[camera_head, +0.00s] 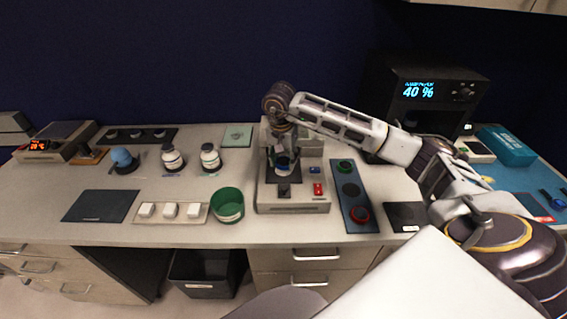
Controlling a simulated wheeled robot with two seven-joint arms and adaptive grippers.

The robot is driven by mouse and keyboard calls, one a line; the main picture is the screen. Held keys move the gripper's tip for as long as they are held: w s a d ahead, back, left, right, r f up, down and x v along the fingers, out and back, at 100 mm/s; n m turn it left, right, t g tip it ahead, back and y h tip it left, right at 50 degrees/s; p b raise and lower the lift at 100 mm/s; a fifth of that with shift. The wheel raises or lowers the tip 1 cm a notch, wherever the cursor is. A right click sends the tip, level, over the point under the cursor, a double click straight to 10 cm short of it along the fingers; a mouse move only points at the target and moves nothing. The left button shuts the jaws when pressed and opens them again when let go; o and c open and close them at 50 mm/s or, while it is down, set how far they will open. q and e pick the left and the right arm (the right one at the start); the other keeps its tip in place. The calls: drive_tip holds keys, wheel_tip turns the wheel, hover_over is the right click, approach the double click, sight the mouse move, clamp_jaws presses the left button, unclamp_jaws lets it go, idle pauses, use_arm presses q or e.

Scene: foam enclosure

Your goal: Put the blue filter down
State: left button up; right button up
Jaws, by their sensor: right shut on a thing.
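My right gripper (283,152) reaches down over the grey bench device (292,207) in the middle of the counter. It is shut on the blue filter (283,170), a small piece with blue and pale parts showing just below the fingers. The filter is over the dark area of the device; I cannot tell whether it touches it. The dark blue holder strip (355,200) lies right of the device, with a green ring (346,166) at the back, a dark round spot (351,189) in the middle and a red ring (360,214) at the front. My left gripper is out of view.
A green cup (228,206) and a tray with white blocks (152,217) stand left of the device. A black box reading 40 % (425,115) is at the back right.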

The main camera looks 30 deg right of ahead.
wheel_tip(320, 180, down, 2)
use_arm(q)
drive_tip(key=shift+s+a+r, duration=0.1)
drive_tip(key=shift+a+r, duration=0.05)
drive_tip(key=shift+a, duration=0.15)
use_arm(e)
drive_tip(key=shift+f, duration=0.15)
drive_tip(key=o, duration=1)
